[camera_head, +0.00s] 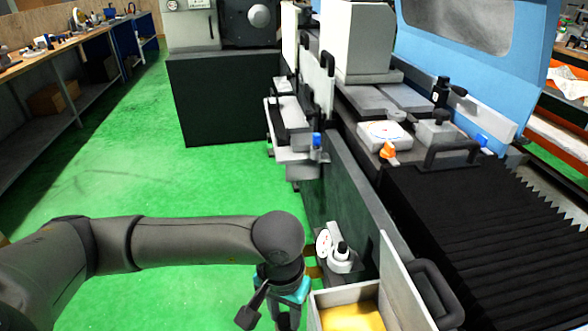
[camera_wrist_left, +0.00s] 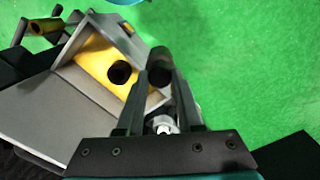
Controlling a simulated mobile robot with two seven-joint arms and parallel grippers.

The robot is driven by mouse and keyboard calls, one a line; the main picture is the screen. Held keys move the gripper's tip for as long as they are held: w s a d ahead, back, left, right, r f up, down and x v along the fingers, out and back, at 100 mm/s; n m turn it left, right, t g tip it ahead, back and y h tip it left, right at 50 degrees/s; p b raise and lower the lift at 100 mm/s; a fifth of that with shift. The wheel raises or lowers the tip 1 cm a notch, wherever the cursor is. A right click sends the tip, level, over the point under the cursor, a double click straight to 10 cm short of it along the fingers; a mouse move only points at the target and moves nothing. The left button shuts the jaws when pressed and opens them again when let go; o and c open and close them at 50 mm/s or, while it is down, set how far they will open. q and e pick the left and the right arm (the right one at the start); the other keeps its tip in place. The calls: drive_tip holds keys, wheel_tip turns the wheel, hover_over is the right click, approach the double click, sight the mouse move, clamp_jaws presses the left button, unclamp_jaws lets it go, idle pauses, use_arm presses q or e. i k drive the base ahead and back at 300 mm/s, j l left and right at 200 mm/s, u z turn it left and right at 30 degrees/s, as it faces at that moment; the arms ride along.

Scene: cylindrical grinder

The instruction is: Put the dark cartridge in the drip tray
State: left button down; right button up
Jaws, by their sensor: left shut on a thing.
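The drip tray (camera_head: 403,290) is a grey open box with a yellow floor, at the bottom of the head view beside the machine. It also shows at upper left in the wrist view (camera_wrist_left: 70,77). My left gripper (camera_head: 287,317) points down just left of the tray in the head view. In the wrist view its fingers (camera_wrist_left: 160,80) are shut on the dark cartridge (camera_wrist_left: 160,66), a dark round-ended piece. It shows beside the tray's edge, over green floor. The head view does not clearly show it. My right gripper is not in view.
A dark round spot (camera_wrist_left: 118,73) shows on the tray's yellow floor; I cannot tell whether it is a hole, shadow or object. A white knobbed fitting (camera_head: 340,255) stands behind the tray. The machine's black bellows (camera_head: 480,220) lie right. Green floor is clear at left.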

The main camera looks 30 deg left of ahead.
sight(296, 138)
drive_tip(key=i+j+z, duration=0.15)
drive_tip(key=j, duration=0.55)
drive_tip(key=i+j+z, duration=0.1)
drive_tip(key=j, duration=0.6)
drive_tip(key=j+z, duration=0.15)
drive_tip(key=j, duration=0.55)
drive_tip(key=i+j+z, duration=0.35)
drive_tip(key=i+j, duration=0.75)
drive_tip(key=i, duration=0.25)
drive_tip(key=j+z, duration=0.05)
